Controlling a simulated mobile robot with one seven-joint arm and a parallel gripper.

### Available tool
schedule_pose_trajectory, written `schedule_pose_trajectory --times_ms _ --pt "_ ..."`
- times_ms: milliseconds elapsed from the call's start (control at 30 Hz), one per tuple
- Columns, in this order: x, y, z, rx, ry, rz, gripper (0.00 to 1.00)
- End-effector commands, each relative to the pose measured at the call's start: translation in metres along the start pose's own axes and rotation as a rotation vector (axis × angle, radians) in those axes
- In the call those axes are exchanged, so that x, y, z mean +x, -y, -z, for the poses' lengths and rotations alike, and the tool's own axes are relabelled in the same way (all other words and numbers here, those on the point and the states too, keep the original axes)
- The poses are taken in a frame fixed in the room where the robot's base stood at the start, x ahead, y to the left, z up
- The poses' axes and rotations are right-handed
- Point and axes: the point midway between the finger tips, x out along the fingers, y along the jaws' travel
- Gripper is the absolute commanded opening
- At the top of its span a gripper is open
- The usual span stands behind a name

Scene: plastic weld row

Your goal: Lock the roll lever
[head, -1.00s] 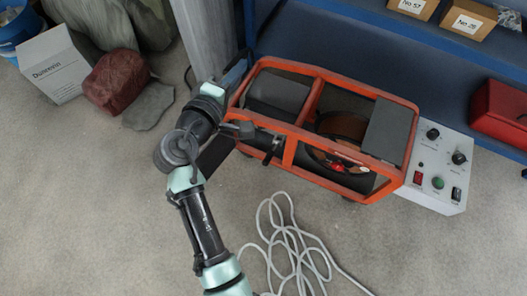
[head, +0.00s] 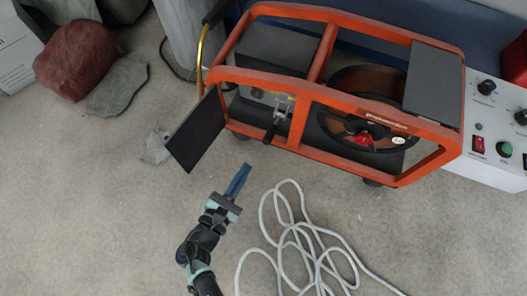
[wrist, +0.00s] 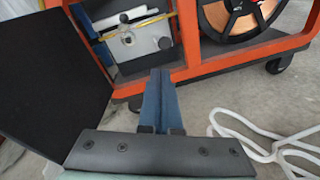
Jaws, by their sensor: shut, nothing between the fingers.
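The orange-framed wire feeder (head: 315,52) stands on the floor, with its black side door (head: 197,130) swung open at the left. The roll lever (head: 273,128), with a black handle, sticks out and down from the feed mechanism in the opening. In the wrist view a round black end (wrist: 166,43), probably its handle, faces me in front of the pale mechanism plate (wrist: 138,42). My gripper (head: 246,167), with blue fingers, is shut and empty, below and left of the lever, apart from it. Its fingers (wrist: 163,74) also show in the wrist view.
A wire spool (head: 360,120) sits in the feeder's right part. A pale cable (head: 285,235) lies coiled on the floor right of my gripper. A control box (head: 490,130) stands at the right. The open door borders the space at the left.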

Motion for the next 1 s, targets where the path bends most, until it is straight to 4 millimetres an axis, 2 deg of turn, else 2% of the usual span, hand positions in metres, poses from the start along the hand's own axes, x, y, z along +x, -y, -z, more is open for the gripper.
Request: schedule_pose_trajectory --times_ms 33,200,667,833,1000 --pt "-0.004 0.012 0.022 -0.049 0.000 -0.015 0.00" --pt "-0.016 0.026 0.044 -0.152 0.006 -0.051 0.00" --pt "-0.019 0.029 0.048 -0.181 0.010 -0.062 0.00" --pt "-0.007 0.029 0.050 -0.178 0.011 -0.060 0.00" --pt "0.025 0.028 0.052 -0.176 0.013 -0.059 0.00"
